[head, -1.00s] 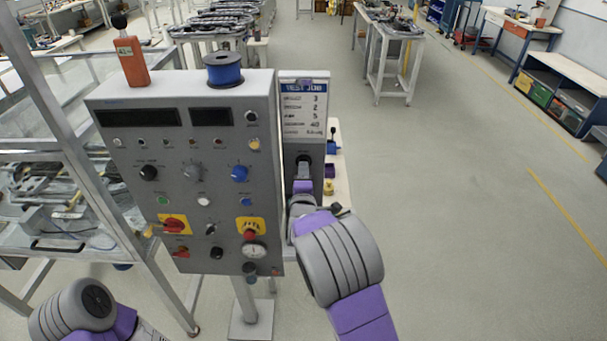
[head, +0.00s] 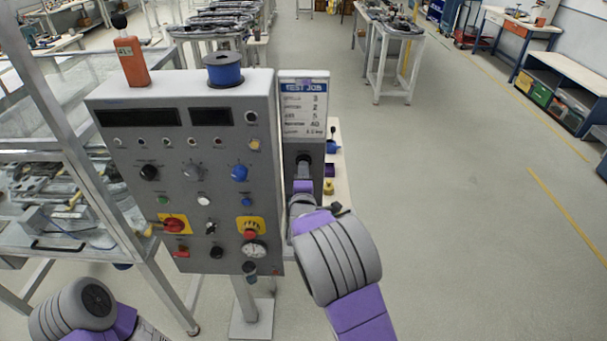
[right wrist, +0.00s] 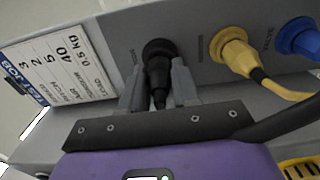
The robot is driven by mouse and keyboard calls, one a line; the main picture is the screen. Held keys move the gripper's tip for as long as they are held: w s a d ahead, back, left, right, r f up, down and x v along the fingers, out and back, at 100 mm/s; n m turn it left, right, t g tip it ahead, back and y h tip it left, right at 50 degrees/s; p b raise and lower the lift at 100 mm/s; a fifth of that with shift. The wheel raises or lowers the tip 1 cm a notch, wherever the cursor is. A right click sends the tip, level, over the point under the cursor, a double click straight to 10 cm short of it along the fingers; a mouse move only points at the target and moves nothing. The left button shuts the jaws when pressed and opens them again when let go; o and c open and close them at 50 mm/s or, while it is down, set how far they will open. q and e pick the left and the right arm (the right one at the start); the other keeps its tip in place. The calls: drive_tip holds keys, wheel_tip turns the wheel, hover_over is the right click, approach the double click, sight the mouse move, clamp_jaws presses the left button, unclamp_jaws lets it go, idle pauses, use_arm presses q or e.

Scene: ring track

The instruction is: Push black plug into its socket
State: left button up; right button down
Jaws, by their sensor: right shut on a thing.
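The black plug (right wrist: 158,78) is between the two grey fingers of my right gripper (right wrist: 156,88), which is shut on it. Its front end meets a round black socket (right wrist: 158,48) on the grey side panel. I cannot tell how deep the plug sits, as the collar hides the joint. In the head view my right gripper (head: 304,174) is up against the panel below the test job card, and the dark socket (head: 303,158) shows just above it. My left gripper is out of view.
A yellow plug with a cable (right wrist: 236,56) and a blue one (right wrist: 298,38) sit to the right of the black one on the panel. The test job card (head: 304,108) is above. The control box (head: 190,185) stands left of my right arm. Open floor lies to the right.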

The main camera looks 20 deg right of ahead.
drive_tip(key=shift+w+d, duration=0.15)
drive_tip(key=shift+w, duration=0.4)
drive_tip(key=c, duration=0.8)
unclamp_jaws()
drive_tip(key=shift+o, duration=0.2)
drive_tip(key=v, duration=0.7)
drive_tip(key=shift+s, duration=0.3)
